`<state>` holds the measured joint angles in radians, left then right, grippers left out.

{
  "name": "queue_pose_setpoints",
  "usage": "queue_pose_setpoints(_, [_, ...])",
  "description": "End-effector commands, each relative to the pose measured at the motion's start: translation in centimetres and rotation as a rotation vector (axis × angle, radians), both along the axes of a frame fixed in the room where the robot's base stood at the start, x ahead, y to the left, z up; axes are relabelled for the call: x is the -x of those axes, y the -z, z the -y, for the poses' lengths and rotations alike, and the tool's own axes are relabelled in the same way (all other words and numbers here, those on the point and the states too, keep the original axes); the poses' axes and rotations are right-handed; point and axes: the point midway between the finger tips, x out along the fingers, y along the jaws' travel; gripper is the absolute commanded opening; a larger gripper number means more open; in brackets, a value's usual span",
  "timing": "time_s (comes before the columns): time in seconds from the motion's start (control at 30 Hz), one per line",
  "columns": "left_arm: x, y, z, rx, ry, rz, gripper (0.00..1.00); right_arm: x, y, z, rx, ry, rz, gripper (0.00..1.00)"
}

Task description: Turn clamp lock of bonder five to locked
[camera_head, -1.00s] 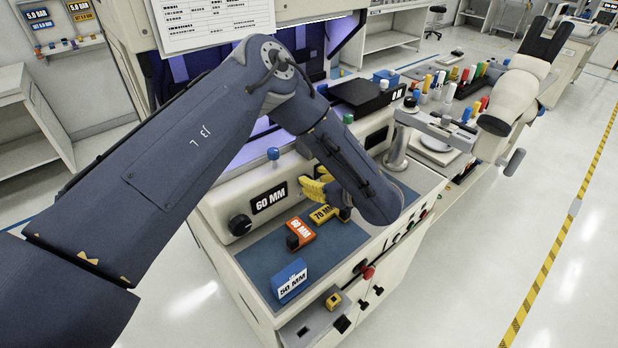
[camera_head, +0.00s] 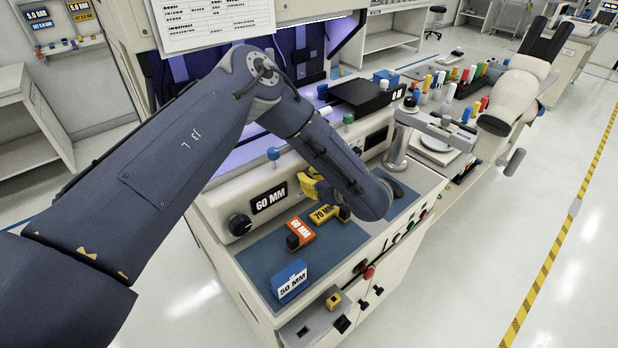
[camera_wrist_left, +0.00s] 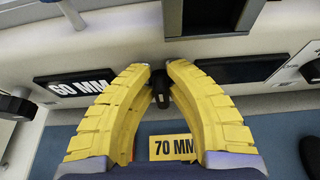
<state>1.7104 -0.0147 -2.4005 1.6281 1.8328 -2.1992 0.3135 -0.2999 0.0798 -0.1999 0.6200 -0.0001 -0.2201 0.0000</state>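My left gripper (camera_head: 308,184) has yellow fingers and is at the front panel of the near bonder (camera_head: 232,204), right of its 60 MM display (camera_head: 269,197). In the left wrist view the fingertips (camera_wrist_left: 158,70) come close together on either side of a small black lever (camera_wrist_left: 160,90), which points down from the panel. The fingers appear closed on it. No label shows whether this lever is the clamp lock or which bonder this is, and its locked or unlocked marking cannot be read. My forearm hides part of the panel. My right gripper is not in view.
A blue mat below the panel holds a blue 50 MM block (camera_head: 290,281), an orange block (camera_head: 300,234) and a yellow 70 MM block (camera_head: 323,213). A black knob (camera_head: 240,224) is left of the display. A white microscope-like unit (camera_head: 515,95) stands at right.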

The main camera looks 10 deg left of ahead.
Motion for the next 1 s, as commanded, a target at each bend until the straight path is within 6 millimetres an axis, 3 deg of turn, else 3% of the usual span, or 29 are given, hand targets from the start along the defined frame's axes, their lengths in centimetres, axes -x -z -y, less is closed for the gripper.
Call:
queue_pose_setpoints(0.1, [0.01, 0.0, 0.01, 0.0, 0.0, 0.0, 0.0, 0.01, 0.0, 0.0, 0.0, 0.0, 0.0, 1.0])
queue_pose_setpoints(0.57, [0.05, 0.0, -0.07, 0.017, 0.001, 0.022, 0.0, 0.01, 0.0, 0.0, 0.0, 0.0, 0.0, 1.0])
queue_pose_setpoints(1.0, [0.71, 0.14, -0.5, 0.208, 0.003, 0.271, 0.0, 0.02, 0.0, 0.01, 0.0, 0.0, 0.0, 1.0])
